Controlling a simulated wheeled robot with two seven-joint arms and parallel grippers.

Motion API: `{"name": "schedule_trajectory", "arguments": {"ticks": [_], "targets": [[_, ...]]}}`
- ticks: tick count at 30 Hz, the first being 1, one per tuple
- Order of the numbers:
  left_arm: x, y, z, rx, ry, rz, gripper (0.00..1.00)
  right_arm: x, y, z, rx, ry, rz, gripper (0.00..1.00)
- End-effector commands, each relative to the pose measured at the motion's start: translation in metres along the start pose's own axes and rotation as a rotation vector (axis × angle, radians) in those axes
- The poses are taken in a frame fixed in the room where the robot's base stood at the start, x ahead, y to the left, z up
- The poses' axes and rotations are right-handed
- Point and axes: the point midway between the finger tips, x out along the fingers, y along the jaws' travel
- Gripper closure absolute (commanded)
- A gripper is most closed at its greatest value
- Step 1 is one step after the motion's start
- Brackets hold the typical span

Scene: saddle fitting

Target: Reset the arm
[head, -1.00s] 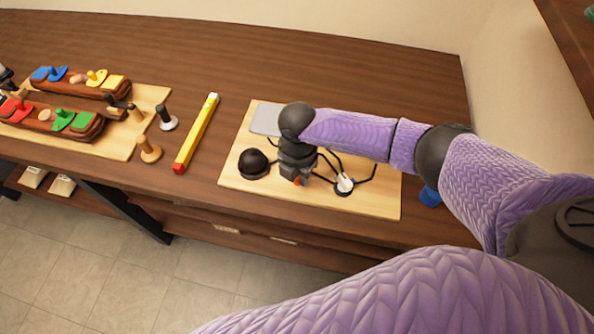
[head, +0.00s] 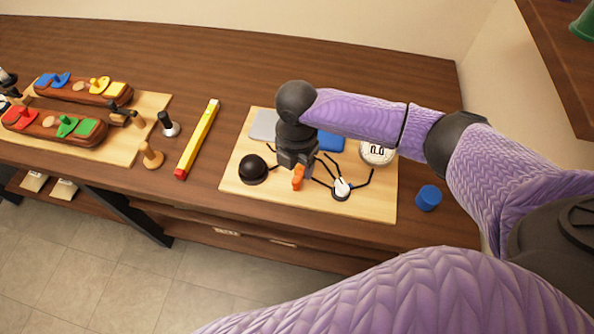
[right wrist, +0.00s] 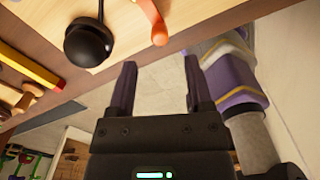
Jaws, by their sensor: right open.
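My right gripper (head: 292,160) hangs over the light wooden board on the right of the table. Its arm comes in from the right. In the right wrist view the gripper (right wrist: 160,82) is open, with nothing between its two fingers. An orange part (head: 298,178) shows just below the gripper; its rounded end also shows in the right wrist view (right wrist: 152,20). A black dome (head: 254,167) stands left of the gripper on the board, and it shows in the right wrist view (right wrist: 88,42). My left gripper is not in view.
The right board (head: 235,185) also holds a white dial (head: 376,153), a white-topped piece (head: 341,187) with black strands, and blue and grey blocks. A blue cylinder (head: 428,197) stands right of it. A yellow bar (head: 200,137) lies left, beside another board (head: 122,152) with coloured pieces.

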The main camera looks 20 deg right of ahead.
Motion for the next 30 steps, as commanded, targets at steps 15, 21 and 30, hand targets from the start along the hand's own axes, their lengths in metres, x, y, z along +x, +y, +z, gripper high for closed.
{"name": "schedule_trajectory", "arguments": {"ticks": [15, 21, 30], "targets": [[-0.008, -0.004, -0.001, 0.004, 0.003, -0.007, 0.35, -0.034, 0.0, 0.0, 0.0, 0.0, -0.001, 0.35], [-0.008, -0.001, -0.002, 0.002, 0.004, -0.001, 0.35, -0.03, -0.001, -0.009, 0.013, 0.012, 0.007, 0.35], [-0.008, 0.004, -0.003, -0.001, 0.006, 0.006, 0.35, -0.011, -0.02, -0.122, 0.674, 0.257, 0.219, 0.35]]}}
